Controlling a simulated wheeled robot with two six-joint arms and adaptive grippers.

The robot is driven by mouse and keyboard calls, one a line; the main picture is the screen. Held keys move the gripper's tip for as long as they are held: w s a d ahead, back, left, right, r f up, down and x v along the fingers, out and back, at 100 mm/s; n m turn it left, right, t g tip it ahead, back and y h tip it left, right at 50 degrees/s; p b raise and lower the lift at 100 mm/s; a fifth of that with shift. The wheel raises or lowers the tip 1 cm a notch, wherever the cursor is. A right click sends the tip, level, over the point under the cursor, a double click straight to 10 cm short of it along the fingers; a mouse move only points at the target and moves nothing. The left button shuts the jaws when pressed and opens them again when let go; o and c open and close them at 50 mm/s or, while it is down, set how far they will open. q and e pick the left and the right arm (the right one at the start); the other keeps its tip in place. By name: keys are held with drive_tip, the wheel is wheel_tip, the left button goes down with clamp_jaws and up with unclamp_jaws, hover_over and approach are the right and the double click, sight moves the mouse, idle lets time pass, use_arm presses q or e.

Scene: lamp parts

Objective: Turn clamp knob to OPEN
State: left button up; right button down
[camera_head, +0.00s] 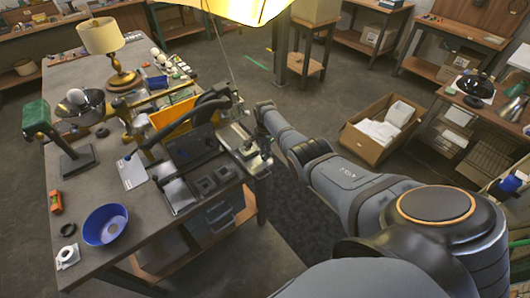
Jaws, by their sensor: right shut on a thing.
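A metal clamp fixture (238,136) sits at the right edge of the workbench (85,195). My right arm reaches in from the lower right. My right gripper (251,148) is at this fixture, low against the bench edge, and is shut on a small part there, which appears to be the clamp knob. The fingers and wrist cover most of the knob, so its angle and any OPEN marking cannot be read. My left gripper is not in view.
A black curved part and a yellow-orange bin (172,128) stand left of the clamp. A brass lamp (103,45), a green-headed stand (37,117) and a blue bowl (105,224) are on the bench. A cardboard box (370,146) stands on the floor beyond my right arm.

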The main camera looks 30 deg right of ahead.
drive_tip(key=shift+m, duration=0.5)
drive_tip(key=c, duration=1.4)
unclamp_jaws()
drive_tip(key=shift+o, duration=0.2)
drive_tip(key=shift+r, duration=0.1)
wheel_tip(320, 180, up, 12)
